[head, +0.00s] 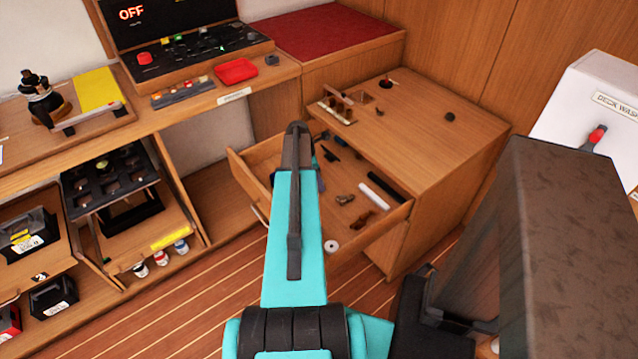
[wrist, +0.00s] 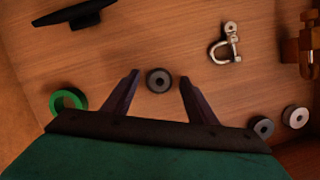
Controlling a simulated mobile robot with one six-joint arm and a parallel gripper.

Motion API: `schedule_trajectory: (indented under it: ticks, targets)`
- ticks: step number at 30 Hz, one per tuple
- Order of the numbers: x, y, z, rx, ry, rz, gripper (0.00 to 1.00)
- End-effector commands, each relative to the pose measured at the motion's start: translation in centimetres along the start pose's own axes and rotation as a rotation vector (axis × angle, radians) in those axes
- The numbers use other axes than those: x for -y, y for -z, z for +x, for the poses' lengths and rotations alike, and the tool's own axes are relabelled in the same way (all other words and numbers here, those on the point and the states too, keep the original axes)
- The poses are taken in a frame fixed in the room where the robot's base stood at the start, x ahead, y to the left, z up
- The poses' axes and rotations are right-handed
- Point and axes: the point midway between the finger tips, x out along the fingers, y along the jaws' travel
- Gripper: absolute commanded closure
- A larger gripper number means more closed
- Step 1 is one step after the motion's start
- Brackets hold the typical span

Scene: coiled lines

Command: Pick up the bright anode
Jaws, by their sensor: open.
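Several small ring-shaped pieces lie on the wooden drawer bottom in the wrist view. The brightest is a pale silver-grey ring, the likely bright anode (wrist: 295,117), at the right, outside my fingers. A duller grey ring (wrist: 263,127) lies just left of it. A dark grey ring (wrist: 159,80) lies between and slightly ahead of the tips of my open gripper (wrist: 158,78), with clear gaps on both sides. My gripper holds nothing. In the head view my arm hides the gripper and part of the drawer (head: 238,170).
In the wrist view a green ring (wrist: 68,102) lies left, a black cleat (wrist: 72,13) at upper left, a metal shackle (wrist: 225,43) at upper right, and a brass fitting (wrist: 307,45) at the right edge.

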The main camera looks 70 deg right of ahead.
Motion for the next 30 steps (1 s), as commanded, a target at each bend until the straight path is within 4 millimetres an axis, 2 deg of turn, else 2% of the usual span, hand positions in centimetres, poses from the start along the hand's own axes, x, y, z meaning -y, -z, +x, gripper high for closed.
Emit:
schedule_trajectory:
  ticks: [5,13,23,30]
  targets:
    - [0.0,0.0,0.0,0.000,0.000,0.000,0.49]
    - [0.0,0.1,0.0,0.000,0.000,-0.001,0.95]
    - [0.0,0.0,-0.2,0.000,-0.001,-0.001,0.96]
    - [0.0,-0.2,-1.3,0.000,-0.002,-0.001,0.96]
